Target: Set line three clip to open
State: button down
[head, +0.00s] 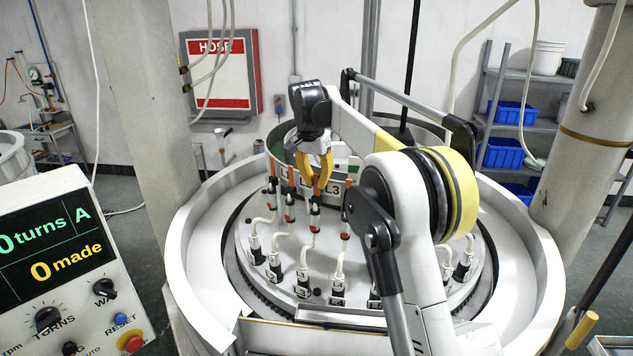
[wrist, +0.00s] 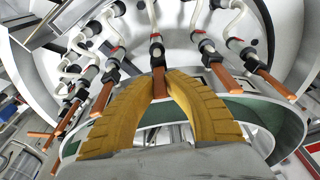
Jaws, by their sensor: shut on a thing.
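My gripper (head: 316,181) is over the round machine, its yellow fingers pointing down and shut on the brown handle (wrist: 158,82) of one clip. That clip (head: 316,214) has a dark body with red bands, and a white hose runs down from it toward a fitting marked L3 (head: 302,289). A plate marked L3 (head: 333,187) shows just right of the fingers. In the wrist view the held handle is in line with its hose, and the fingertips (wrist: 159,93) hide part of it. I cannot tell the clip's setting for certain.
Similar clips stand close on both sides, one at left (head: 290,207) and one at right (head: 345,222). A raised white rim (head: 200,215) surrounds the machine. A control box (head: 65,265) reading "0 made" stands at front left. A pillar (head: 585,130) stands at right.

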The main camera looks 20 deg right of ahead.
jog(key=c, duration=1.4)
grip_release()
jog(key=shift+f, duration=0.1)
jog(key=v, duration=1.2)
jog(key=s+f+n+t+b, duration=0.1)
jog(key=s+f+n+b, duration=0.1)
jog(key=s+f+b, duration=1.1)
jog(key=s+f+n+t+y+b, duration=0.1)
jog(key=s+f+n+t+b, duration=0.1)
jog(key=s+f+b, duration=1.1)
jog(key=s+a+f+n+t+b, duration=0.1)
jog(key=s+f+n+b, duration=0.3)
jog(key=s+f+b, duration=0.9)
jog(key=shift+s+f+t+y+b, duration=0.15)
jog(key=shift+f+t+b, duration=0.2)
jog(key=shift+f, duration=2.75)
jog(key=shift+s+f+t+y+b, duration=0.15)
jog(key=shift+f+b, duration=0.35)
jog(key=shift+f, duration=2.6)
jog(key=shift+s+f+t+b, duration=0.15)
jog(key=shift+f+b, duration=0.25)
jog(key=shift+f, duration=2.65)
